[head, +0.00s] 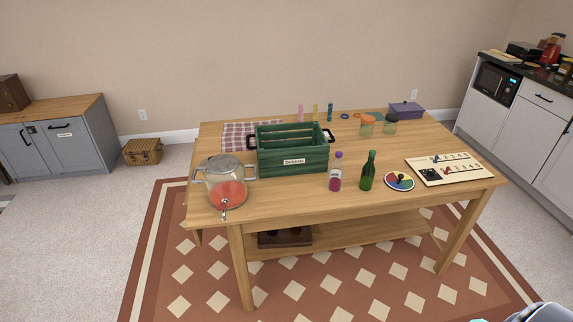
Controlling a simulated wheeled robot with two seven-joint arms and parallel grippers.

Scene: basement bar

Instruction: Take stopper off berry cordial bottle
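A small clear bottle with dark pink-red liquid (335,184) stands upright near the front edge of the wooden table, right of the green crate. A purple stopper (338,155) sits in its neck. I take it for the berry cordial bottle, as its label is too small to read. A green bottle (368,173) stands upright just to its right, apart from it. Neither of my grippers is in view. Only a grey and dark piece, probably mine, shows at the bottom right corner, far from the bottle.
The wooden table (286,197) also holds a green crate (309,161), a drink dispenser (226,190) with red liquid, a coloured disc (399,181) and a number board (450,168). Jars and small bottles stand farther back. The patterned rug before the table is clear.

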